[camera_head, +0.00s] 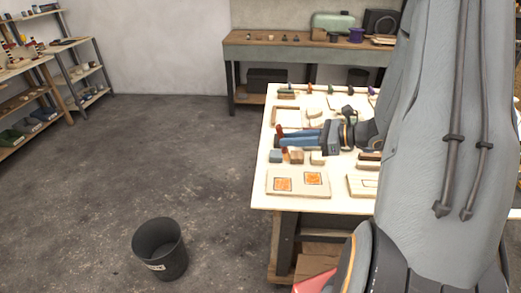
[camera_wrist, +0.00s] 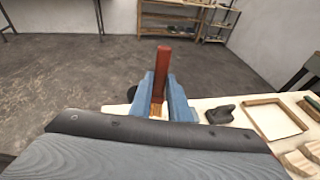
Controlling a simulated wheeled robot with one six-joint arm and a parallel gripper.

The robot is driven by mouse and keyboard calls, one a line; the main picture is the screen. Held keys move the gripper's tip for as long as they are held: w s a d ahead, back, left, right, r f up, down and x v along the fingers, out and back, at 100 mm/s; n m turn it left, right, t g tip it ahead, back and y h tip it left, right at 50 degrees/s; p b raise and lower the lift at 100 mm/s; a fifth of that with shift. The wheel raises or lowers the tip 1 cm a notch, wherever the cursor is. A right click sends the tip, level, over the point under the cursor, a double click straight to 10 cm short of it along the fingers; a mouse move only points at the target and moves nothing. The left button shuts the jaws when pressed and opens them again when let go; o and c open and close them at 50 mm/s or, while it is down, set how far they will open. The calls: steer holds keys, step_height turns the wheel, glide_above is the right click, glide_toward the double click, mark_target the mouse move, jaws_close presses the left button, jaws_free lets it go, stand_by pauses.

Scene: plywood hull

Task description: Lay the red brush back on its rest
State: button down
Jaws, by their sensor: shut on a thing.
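My gripper (camera_wrist: 161,96) has blue fingers and is shut on the red brush (camera_wrist: 162,65), whose red handle stands up between the fingertips in the wrist view. In the head view my gripper (camera_head: 284,139) points left over the left part of the white worktable, and red parts of the brush (camera_head: 281,129) show beside the fingers. The brush's lower end is mostly hidden. A small dark notched piece (camera_wrist: 220,113) lies on the tabletop to the right of the fingers in the wrist view; I cannot tell whether it is the rest.
The worktable (camera_head: 262,196) holds a wooden-framed tray (camera_wrist: 272,120), small blocks (camera_head: 296,156) and a board with orange squares (camera_head: 298,184). A dark bucket (camera_head: 160,250) stands on the floor. A bench (camera_head: 300,45) is behind; shelves (camera_head: 88,75) stand left. The middle floor is clear.

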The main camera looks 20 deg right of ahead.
steer(key=w+a+f+m+t+h+b, duration=0.5)
steer(key=w+a+f+m+h+b, duration=0.2)
steer(key=w+a+f+b, duration=0.4)
step_height(320, 180, up, 8)
steer(key=s+p, duration=0.2)
steer(key=p, duration=0.2)
step_height(320, 180, down, 7)
steer(key=b, duration=0.2)
steer(key=shift+w+a+b, duration=0.15)
steer(key=shift+a+b, duration=0.2)
steer(key=shift+a, duration=0.1)
steer(key=c, duration=2.5)
jaws_free()
steer(key=shift+f, duration=0.1)
jaws_close()
